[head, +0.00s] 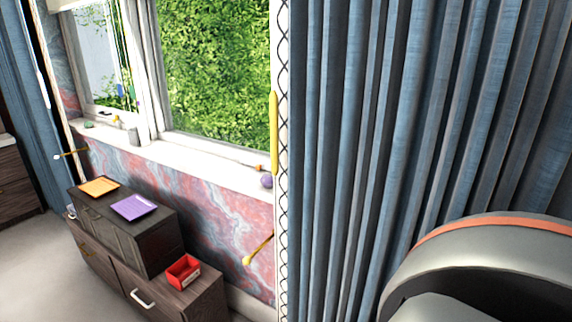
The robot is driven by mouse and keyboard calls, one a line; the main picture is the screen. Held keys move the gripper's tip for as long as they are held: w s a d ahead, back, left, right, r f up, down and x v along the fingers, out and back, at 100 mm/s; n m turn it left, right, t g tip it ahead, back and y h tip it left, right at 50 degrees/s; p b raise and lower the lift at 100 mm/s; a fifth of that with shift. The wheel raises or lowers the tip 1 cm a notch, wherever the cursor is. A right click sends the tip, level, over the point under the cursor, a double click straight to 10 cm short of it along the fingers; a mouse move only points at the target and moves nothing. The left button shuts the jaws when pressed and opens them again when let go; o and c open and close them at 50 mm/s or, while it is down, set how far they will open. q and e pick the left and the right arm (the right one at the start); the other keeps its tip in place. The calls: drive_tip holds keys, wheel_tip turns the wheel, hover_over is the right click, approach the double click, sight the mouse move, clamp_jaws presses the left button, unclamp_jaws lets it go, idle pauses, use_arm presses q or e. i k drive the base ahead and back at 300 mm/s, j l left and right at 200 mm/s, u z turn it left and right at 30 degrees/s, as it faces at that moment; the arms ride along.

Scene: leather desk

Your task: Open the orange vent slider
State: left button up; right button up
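I cannot make out an orange vent slider for certain in the head view. A flat orange square (100,187) lies on top of a dark wooden cabinet (150,247) at the left, but I cannot tell whether it is a vent part. Neither my left nor my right gripper is in view. A large grey rounded part with an orange band fills the lower right corner; it looks like part of my own arm.
A purple square (134,206) lies beside the orange one. A red box (183,271) sits on a lower wooden cabinet (207,297). A window sill (180,158) holds small items. Blue curtains (400,120) fill the right side. Floor (30,270) is clear at lower left.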

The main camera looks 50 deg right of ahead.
sight(259, 166)
drive_tip(key=z, duration=1.25)
drive_tip(key=i+j, duration=0.25)
drive_tip(key=i+j+z, duration=0.15)
drive_tip(key=j, duration=0.3)
drive_tip(key=i+j, duration=0.35)
drive_tip(key=i+j+z, duration=0.1)
drive_tip(key=i+j, duration=0.15)
drive_tip(key=j, duration=0.15)
drive_tip(key=i+j+z, duration=0.1)
drive_tip(key=j, duration=0.3)
drive_tip(key=i, duration=0.1)
